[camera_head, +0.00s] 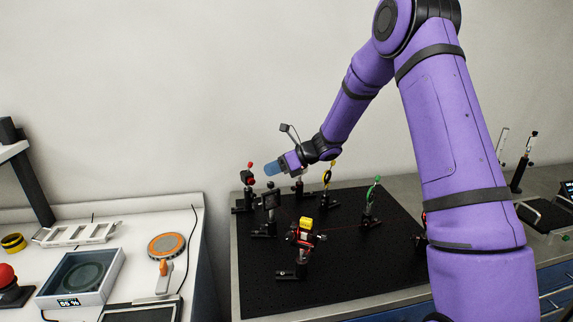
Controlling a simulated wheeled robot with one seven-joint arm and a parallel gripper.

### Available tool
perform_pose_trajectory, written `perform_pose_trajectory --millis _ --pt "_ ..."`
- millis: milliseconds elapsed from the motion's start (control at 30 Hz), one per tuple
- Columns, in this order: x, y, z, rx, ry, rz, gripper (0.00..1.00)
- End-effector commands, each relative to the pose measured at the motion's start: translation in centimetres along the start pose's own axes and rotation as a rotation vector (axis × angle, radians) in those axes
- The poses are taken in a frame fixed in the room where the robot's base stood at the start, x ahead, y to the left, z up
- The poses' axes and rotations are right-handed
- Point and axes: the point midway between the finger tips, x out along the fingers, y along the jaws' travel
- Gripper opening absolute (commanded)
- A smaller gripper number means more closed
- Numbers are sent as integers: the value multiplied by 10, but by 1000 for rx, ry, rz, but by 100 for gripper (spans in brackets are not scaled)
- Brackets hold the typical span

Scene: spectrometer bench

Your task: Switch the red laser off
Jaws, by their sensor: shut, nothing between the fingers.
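My gripper (273,168) has blue fingertips and is shut and empty. It is held in the air over the back left of the black breadboard (345,264), near a post mount with a red knob (247,177). A red device with a yellow top (305,231) stands on a post near the middle of the board, in front of and below my gripper. A thin faint red line runs to the right from it, toward my arm. I cannot tell which part is the red laser or its switch; my arm hides part of the board's right side.
Mounts with a yellow part (328,176) and a green part (371,199) stand on the board. A dark mount (269,206) stands left of the red device. The white bench at left holds a balance (82,278) and an orange-rimmed round tool (166,246). A gap separates the benches.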

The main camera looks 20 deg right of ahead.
Motion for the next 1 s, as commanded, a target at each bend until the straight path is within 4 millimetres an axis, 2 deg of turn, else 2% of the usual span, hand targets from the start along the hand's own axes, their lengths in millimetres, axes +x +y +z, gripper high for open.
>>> perform_pose_trajectory --millis 100,300,1000 --pt "11 0 14 -5 -2 0 0" --pt "21 0 24 -4 -1 -1 0" --pt "23 2 28 -28 35 -26 0"
